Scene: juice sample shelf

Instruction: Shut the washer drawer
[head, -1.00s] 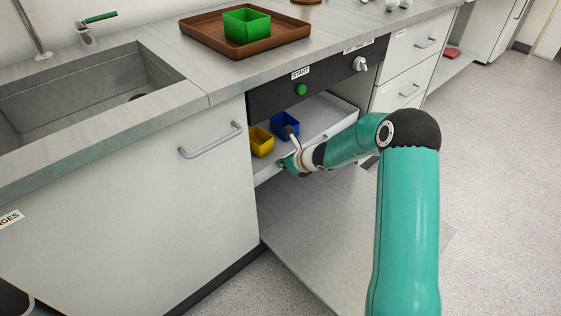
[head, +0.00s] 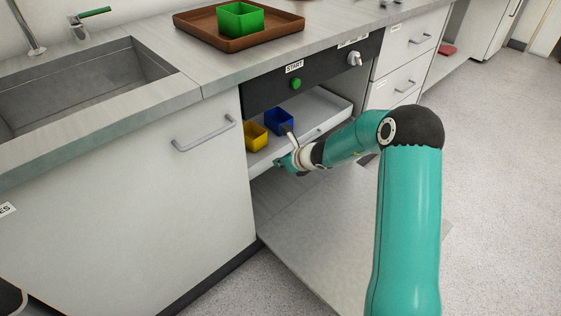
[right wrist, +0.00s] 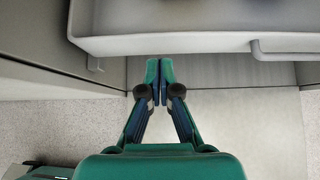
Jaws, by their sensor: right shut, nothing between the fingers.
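The washer drawer (head: 325,103) is a white pull-out tray below the black START panel (head: 310,75), and it stands open. It holds a yellow bin (head: 256,136) and a blue bin (head: 279,121). My right gripper (head: 281,162) is shut and empty at the drawer's front, toward its left part. In the right wrist view the closed fingertips (right wrist: 160,66) point at the drawer front (right wrist: 190,44), close to its lower edge. I cannot tell whether they touch it. My left gripper is not in view.
A flat grey panel (head: 320,222) lies low beneath the drawer. A cupboard door with a handle (head: 204,135) is left of it, and white drawers (head: 394,91) are right. A brown tray (head: 275,38) with a green bin (head: 240,19) is on the counter. Floor is free at right.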

